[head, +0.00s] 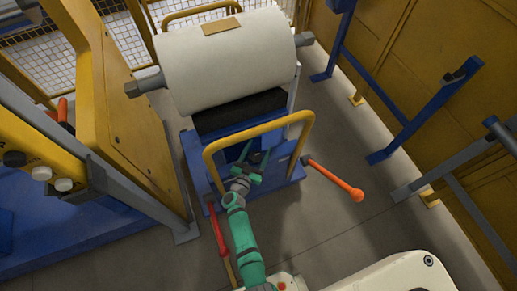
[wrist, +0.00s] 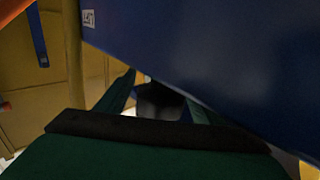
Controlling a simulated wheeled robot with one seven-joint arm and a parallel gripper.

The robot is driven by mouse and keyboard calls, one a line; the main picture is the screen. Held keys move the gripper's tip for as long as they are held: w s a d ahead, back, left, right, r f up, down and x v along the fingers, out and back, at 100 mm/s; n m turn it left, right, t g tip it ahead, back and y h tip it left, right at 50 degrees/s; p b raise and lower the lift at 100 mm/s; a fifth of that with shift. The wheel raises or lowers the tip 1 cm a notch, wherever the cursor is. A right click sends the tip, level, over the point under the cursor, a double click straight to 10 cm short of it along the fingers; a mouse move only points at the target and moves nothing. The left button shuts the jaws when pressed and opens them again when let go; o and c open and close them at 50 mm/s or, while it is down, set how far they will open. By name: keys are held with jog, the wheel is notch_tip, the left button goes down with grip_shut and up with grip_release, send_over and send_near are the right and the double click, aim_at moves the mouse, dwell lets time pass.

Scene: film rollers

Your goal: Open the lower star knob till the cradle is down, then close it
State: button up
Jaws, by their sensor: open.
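A large white film roll (head: 225,60) with grey shaft ends lies above a black cradle (head: 240,112) on a blue trolley (head: 292,160). I cannot tell whether roll and cradle touch. My green gripper (head: 254,163) reaches through the trolley's yellow hoop handle, low at its front. In the wrist view my gripper (wrist: 163,98) is open, its two green fingers apart. A dark rounded thing between them, perhaps the lower star knob (wrist: 158,101), is in shadow under a blue panel (wrist: 220,50). Its star shape cannot be made out, nor whether the fingers touch it. In the head view it is hidden.
The yellow hoop handle (head: 258,128) arches over my wrist. An orange-tipped lever (head: 335,180) sticks out on the right and a red lever (head: 217,228) on the left. A yellow and blue machine (head: 125,120) stands left. Floor at right is clear up to blue posts (head: 410,125).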

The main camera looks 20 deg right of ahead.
jog(key=shift+w, duration=0.1)
jog(key=c, duration=1)
jog(key=shift+c, duration=0.2)
